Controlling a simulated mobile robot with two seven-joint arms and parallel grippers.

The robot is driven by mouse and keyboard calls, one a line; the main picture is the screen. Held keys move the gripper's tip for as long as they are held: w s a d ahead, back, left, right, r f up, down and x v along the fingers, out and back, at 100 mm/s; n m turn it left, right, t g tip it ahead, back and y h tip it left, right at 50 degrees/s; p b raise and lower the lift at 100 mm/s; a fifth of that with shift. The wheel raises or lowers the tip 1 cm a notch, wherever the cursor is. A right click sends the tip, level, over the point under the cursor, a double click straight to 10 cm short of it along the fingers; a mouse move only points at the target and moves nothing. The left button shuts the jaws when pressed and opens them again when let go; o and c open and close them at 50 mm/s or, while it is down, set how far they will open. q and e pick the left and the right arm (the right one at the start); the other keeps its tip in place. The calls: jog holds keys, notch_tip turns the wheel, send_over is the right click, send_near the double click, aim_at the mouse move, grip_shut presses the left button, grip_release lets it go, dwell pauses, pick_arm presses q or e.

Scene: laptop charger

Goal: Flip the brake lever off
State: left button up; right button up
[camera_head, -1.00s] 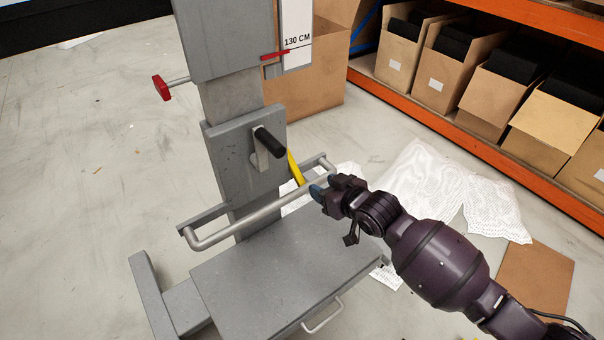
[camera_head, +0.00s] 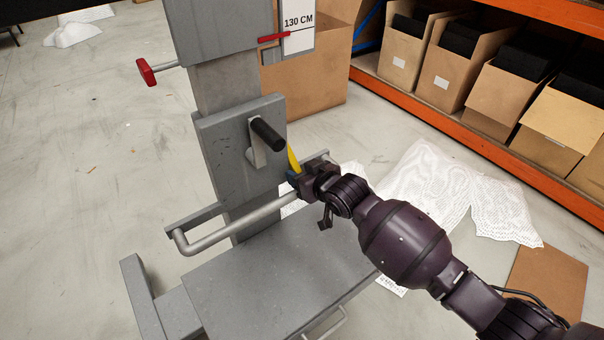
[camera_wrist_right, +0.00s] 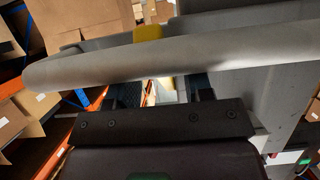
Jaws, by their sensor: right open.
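A yellow lever (camera_head: 293,158) sticks out at the right side of the grey lift column, next to the black-handled crank. It seems to be the brake lever. In the right wrist view a yellow piece (camera_wrist_right: 148,33) shows behind the grey tube. My right gripper (camera_head: 294,179) is at the lower end of the yellow lever, beside the tubular rail. It is open, and its two fingers (camera_wrist_right: 165,92) show apart with the tube just ahead of them. The lever's lower part is hidden by the gripper. My left gripper is not in view.
The tubular rail (camera_head: 235,222) crosses in front of the column. The crank handle (camera_head: 267,133) stands above the lever. A red-ended knob (camera_head: 147,72) is at upper left. A grey platform (camera_head: 260,285) lies below. Shelved cardboard boxes (camera_head: 455,60) stand at right.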

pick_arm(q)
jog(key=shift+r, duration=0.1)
pick_arm(e)
jog(key=shift+c, duration=0.3)
jog(key=c, duration=0.7)
grip_shut()
jog(key=shift+r, duration=0.1)
